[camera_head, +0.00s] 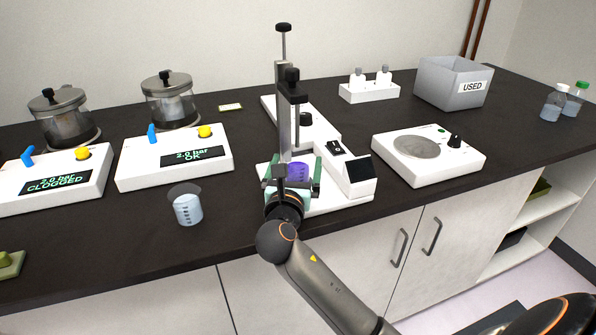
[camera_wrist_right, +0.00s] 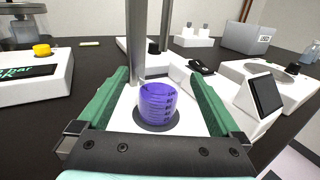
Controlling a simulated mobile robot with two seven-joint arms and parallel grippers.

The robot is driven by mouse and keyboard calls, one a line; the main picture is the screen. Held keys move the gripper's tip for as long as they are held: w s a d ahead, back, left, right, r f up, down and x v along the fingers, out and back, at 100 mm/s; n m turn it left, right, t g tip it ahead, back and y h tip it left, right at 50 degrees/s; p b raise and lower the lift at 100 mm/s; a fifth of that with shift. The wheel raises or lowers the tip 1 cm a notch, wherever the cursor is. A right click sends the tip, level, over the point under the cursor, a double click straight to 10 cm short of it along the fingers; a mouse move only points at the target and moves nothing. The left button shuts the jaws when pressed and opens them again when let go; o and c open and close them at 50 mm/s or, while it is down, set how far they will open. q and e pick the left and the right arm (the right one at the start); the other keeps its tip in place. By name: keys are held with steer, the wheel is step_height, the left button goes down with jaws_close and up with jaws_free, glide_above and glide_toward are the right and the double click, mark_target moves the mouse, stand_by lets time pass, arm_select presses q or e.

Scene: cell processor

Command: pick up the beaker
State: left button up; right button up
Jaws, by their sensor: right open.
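A beaker with purple liquid (camera_head: 298,172) stands upright on the white base of a stand device (camera_head: 335,200). It also shows in the right wrist view (camera_wrist_right: 158,102), on a dark round plate between my green fingers. My right gripper (camera_head: 295,178) is open around the beaker, with a finger on each side and visible gaps to it. The fingers show in the wrist view too (camera_wrist_right: 158,98). A second beaker with pale blue liquid (camera_head: 187,207) stands on the counter left of my right gripper. My left gripper is not in view.
Two white pressure units (camera_head: 175,160) (camera_head: 62,185) with glass vessels stand at the left; one reads CLOGGED. A vertical post (camera_head: 283,120) rises close behind my right gripper. A hotplate (camera_head: 425,158), a grey USED bin (camera_head: 430,85) and bottles (camera_head: 553,103) stand at the right.

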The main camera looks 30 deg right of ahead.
steer(key=shift+c, duration=0.4)
steer(key=c, duration=1.4)
steer(key=shift+r, duration=0.1)
